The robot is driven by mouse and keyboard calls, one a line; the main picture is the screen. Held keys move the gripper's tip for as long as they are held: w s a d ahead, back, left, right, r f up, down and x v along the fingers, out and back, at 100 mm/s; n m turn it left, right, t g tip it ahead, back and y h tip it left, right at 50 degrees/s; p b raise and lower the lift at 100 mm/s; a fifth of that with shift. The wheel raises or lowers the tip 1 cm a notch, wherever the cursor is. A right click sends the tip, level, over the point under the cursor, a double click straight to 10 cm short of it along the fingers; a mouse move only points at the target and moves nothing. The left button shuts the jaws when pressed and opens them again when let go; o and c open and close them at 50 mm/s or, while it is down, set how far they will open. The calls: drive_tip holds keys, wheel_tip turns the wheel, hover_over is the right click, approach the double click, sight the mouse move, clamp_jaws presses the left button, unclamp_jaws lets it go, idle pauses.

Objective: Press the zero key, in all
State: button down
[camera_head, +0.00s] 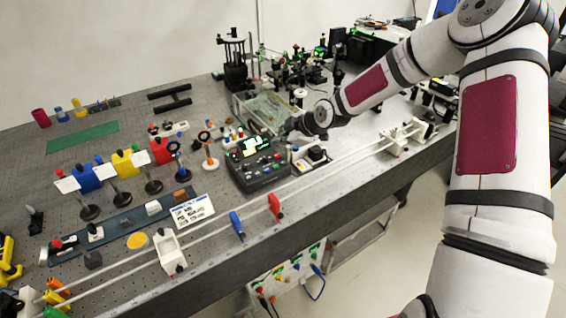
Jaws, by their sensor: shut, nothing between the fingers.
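A dark instrument box (262,181) with a lit green display (249,143) and several small coloured keys (265,163) sits near the front edge of the bench. The key labels are too small to read, so I cannot tell which one is the zero key. My gripper (286,130) is small and dark in this view, just beyond the right back corner of the instrument. It is shut and holds nothing. I cannot tell how high it is above the bench or whether it touches anything.
A clear tray (262,106) stands behind the instrument. A black and white device (313,158) stands to its right. A long white rail (335,157) runs along the front edge, with a red clip (275,207). Optics on posts (208,150) stand to the left.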

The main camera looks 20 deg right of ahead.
sight(282, 164)
drive_tip(key=shift+f+b, duration=0.7)
drive_tip(key=shift+f, duration=2.25)
drive_tip(key=shift+f, duration=0.1)
drive_tip(key=shift+f, duration=0.3)
drive_tip(key=shift+f, duration=0.45)
drive_tip(key=shift+r, duration=0.9)
drive_tip(key=shift+r+p, duration=0.85)
drive_tip(key=shift+r, duration=1.65)
